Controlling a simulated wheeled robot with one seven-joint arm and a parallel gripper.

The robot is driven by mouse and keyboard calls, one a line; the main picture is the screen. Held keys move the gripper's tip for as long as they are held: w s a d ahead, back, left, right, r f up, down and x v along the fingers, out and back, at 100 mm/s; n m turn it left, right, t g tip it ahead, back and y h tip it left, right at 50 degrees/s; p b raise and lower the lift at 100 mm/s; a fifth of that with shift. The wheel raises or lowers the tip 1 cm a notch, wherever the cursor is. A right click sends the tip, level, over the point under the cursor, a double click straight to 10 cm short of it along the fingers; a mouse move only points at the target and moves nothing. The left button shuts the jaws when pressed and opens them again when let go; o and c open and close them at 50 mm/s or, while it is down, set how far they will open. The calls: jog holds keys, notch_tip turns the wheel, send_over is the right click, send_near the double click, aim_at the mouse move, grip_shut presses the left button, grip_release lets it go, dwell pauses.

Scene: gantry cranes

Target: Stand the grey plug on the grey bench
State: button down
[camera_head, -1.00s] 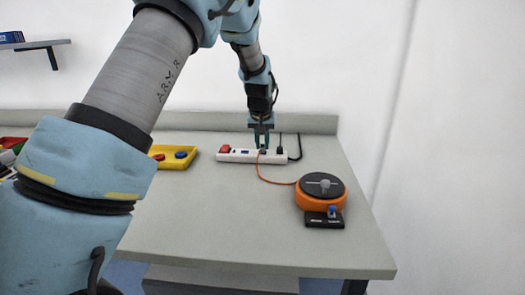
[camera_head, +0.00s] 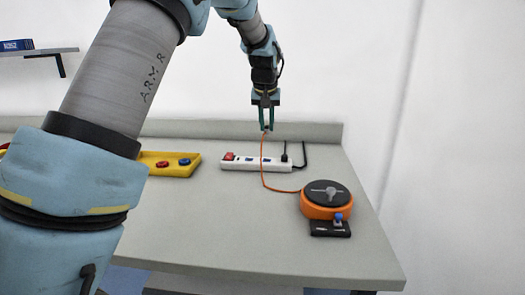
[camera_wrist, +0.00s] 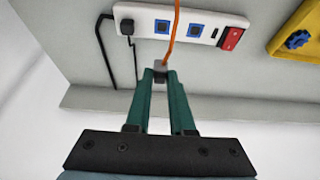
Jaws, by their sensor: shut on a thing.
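My gripper (camera_head: 266,122) is shut on the grey plug (camera_wrist: 160,66) and holds it above the back of the grey bench (camera_head: 225,220). In the wrist view the plug sits between the green fingertips (camera_wrist: 161,76), with an orange cord (camera_wrist: 173,32) running from it. In the head view the plug is small and mostly hidden by the fingers. The cord (camera_head: 262,165) hangs down past the white power strip (camera_head: 256,163) and runs to the orange reel (camera_head: 327,207) at the right of the bench. The plug is apart from the strip.
The strip has a red switch, blue sockets and a black plug (camera_head: 284,160) in its right end. A yellow tray (camera_head: 180,171) with red and blue knobs lies left of it. A black box (camera_head: 331,229) is before the reel. The bench's middle and front are clear.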

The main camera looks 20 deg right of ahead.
jog(key=s+a+f+p, duration=0.2)
jog(key=s+a+p, duration=0.5)
jog(key=s+a, duration=0.6)
notch_tip(320, 180, down, 5)
jog(key=shift+f+p, duration=0.2)
jog(key=shift+p, duration=0.35)
jog(key=shift+d+f+p, duration=0.1)
jog(key=shift+f+p, duration=0.35)
jog(key=shift+f, duration=1.85)
jog(key=shift+f, duration=0.2)
jog(key=c, duration=0.8)
grip_release()
jog(key=shift+r, duration=0.1)
